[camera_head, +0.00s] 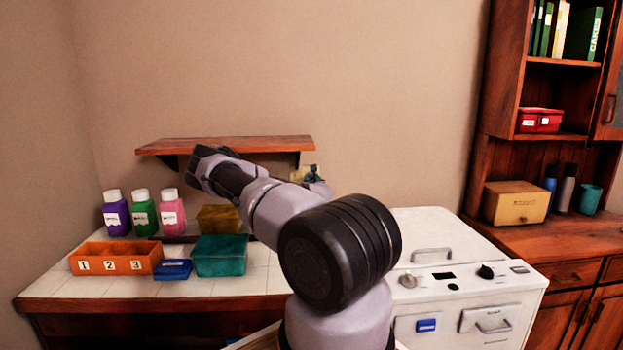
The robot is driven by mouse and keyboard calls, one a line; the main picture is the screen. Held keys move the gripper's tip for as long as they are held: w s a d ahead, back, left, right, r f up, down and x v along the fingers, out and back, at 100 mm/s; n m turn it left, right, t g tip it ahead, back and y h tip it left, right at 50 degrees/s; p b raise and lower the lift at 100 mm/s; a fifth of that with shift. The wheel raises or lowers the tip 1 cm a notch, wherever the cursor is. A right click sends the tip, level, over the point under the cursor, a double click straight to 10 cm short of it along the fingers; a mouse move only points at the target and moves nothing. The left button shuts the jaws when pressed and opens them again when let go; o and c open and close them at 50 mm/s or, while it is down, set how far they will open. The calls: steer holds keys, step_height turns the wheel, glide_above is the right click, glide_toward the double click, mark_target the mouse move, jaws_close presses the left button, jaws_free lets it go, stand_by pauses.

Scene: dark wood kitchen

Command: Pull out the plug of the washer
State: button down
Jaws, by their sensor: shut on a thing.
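The washer (446,234) is the white appliance on the right, with a handle, knobs and a drawer on its front. My arm crosses the middle of the view. A small grey and dark part that looks like my gripper (316,180) shows just above my forearm; the rest of it is hidden. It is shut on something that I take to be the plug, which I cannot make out. A small olive-yellow piece (300,174), possibly the socket, is just left of it, under the shelf's right end. I cannot tell whether plug and socket touch. No cord is visible.
A wooden shelf (225,145) is on the wall close above. On the left counter (110,285) stand several bottles (143,215), an orange numbered box (115,259), a teal box (220,256) and a blue box (173,270). A wooden cabinet (555,225) is at right.

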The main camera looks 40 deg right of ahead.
mark_target(312, 178)
steer(key=shift+v, duration=2.85)
